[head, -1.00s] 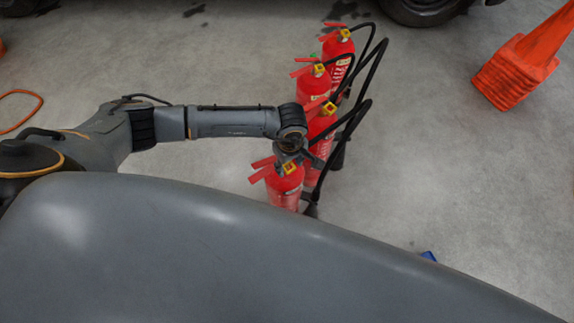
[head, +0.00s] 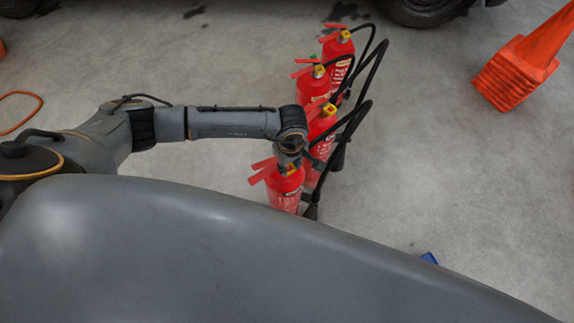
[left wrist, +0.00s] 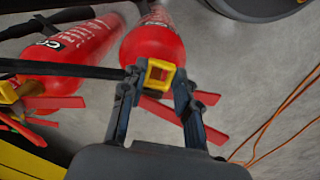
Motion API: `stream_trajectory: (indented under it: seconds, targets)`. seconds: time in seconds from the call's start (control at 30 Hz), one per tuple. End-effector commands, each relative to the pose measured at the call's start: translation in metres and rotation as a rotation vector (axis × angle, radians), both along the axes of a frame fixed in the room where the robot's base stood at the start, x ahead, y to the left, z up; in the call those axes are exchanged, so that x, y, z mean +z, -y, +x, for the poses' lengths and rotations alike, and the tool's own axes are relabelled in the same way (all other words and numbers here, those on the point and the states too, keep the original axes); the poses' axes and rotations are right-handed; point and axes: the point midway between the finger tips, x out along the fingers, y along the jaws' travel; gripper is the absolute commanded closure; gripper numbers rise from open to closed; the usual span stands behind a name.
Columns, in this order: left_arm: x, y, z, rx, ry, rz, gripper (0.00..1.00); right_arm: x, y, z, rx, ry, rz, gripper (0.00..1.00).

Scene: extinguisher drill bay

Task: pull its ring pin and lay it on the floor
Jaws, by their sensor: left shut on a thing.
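Several red fire extinguishers stand in a group in the head view. The nearest extinguisher (head: 284,196) has red levers and a yellow ring pin (head: 291,171) at its head. My left gripper (head: 297,166) is over this head. In the left wrist view my left gripper (left wrist: 157,80) has its fingers on either side of the square yellow ring pin (left wrist: 160,74) and is shut on it. The pin is still at the extinguisher's head, and its shaft is hidden. My right gripper is not in view.
Another extinguisher (head: 322,130) stands close behind, with black hoses (head: 352,122) arching to the right. Orange cones (head: 512,72) are stacked at upper right. A vehicle tyre (head: 424,8) is at the top. The grey floor (head: 440,170) to the right is mostly clear.

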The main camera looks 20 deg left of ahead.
Motion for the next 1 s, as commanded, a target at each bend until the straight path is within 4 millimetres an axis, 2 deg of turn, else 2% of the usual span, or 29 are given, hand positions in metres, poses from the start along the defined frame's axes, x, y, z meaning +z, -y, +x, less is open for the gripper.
stream_trajectory:
  seconds: [0.03,1.0]
  targets:
    - [-0.001,0.006,-0.005,-0.005,-0.007,-0.008,1.00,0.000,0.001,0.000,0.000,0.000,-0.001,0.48]
    - [-0.002,0.037,-0.027,-0.005,-0.005,-0.007,1.00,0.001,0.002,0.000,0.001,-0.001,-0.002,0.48]
